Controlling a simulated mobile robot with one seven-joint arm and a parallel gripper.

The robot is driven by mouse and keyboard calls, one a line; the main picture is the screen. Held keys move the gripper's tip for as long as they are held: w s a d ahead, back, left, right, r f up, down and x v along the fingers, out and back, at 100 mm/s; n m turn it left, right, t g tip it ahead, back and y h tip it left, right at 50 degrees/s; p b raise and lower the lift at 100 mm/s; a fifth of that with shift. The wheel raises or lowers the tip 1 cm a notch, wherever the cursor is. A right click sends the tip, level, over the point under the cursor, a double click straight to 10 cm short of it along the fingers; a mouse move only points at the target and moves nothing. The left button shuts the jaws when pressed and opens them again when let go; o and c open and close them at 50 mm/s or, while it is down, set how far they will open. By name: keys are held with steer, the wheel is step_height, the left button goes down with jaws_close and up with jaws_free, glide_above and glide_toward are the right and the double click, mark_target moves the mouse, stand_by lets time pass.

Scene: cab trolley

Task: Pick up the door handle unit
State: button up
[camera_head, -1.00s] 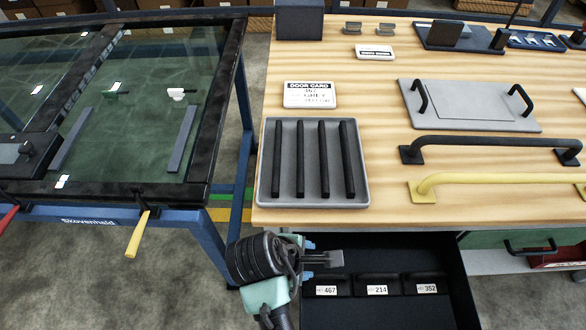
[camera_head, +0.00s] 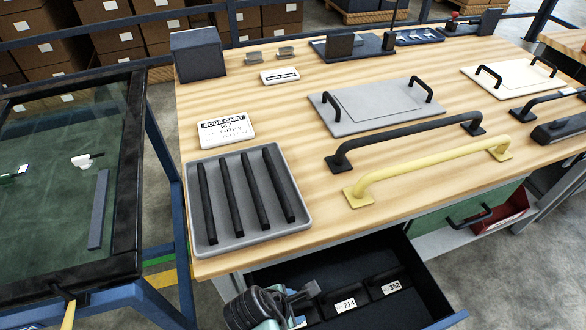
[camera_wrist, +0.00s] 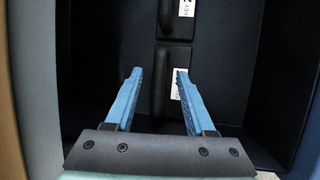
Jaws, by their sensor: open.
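The open black drawer (camera_head: 415,268) holds a row of dark units with white key labels, which look like the door handle units. One unit is labelled 214 (camera_head: 335,293), and another 352 (camera_head: 383,279). A third label lies low at the left, mostly hidden by my arm. My gripper (camera_head: 310,291) is over the drawer's left part. In the wrist view its blue fingers (camera_wrist: 157,72) are apart and empty. One dark unit (camera_wrist: 162,88) shows between the fingertips, with its label beside the right finger. Another unit (camera_wrist: 177,27) lies beyond it. I cannot tell the height gap.
The wooden bench top (camera_head: 310,185) is above the drawer. On it are a grey tray (camera_head: 243,243) with black bars, a door card (camera_head: 226,131), a grey panel (camera_head: 370,105) and a yellow handle bar (camera_head: 430,170). A glass door (camera_head: 60,190) on a blue frame stands left.

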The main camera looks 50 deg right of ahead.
steer(key=shift+x, duration=0.85)
steer(key=shift+c, duration=0.3)
jaws_close()
stand_by(0.5)
